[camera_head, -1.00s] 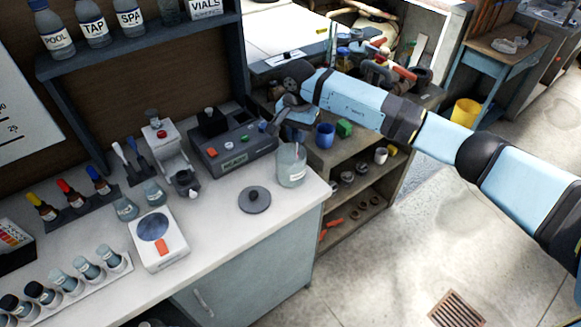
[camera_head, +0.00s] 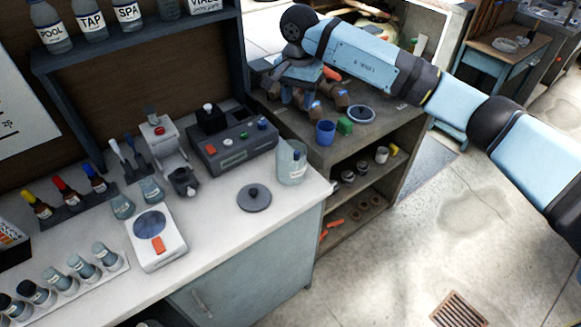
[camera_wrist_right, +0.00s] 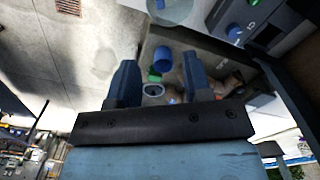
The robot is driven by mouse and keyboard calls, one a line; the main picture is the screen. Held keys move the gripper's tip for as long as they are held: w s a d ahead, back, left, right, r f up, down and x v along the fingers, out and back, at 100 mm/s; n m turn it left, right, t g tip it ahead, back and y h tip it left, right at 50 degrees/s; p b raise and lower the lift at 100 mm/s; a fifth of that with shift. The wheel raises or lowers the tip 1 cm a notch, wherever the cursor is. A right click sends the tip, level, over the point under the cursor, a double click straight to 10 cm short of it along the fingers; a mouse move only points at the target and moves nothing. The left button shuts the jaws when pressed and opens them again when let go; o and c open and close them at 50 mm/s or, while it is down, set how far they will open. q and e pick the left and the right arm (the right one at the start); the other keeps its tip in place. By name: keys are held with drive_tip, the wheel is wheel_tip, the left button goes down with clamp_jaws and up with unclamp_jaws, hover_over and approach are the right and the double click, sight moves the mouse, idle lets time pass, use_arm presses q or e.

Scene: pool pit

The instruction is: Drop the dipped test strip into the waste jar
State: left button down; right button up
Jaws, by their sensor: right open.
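A clear glass jar (camera_head: 291,166) with a pale label, which I take to be the waste jar, stands uncovered at the counter's right end. A small blue piece (camera_head: 297,154) shows at its mouth; I cannot tell whether it is the test strip. A dark round lid (camera_head: 253,198) lies on the counter in front of it. My right gripper (camera_head: 318,97) is open above the shelf top behind the jar. In the right wrist view, its two fingers (camera_wrist_right: 158,88) stand wide apart with nothing held between them. My left gripper is not in view.
A blue cup (camera_head: 325,133), green block (camera_head: 345,126) and round dish (camera_head: 361,114) stand on the shelf top. A grey meter (camera_head: 235,148) is left of the jar. A white scale (camera_head: 157,240) and several vials (camera_head: 83,270) stand farther left. The counter's right front is clear.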

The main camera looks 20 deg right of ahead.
drive_tip(key=shift+r+b, duration=0.3)
drive_tip(key=shift+r, duration=1.8)
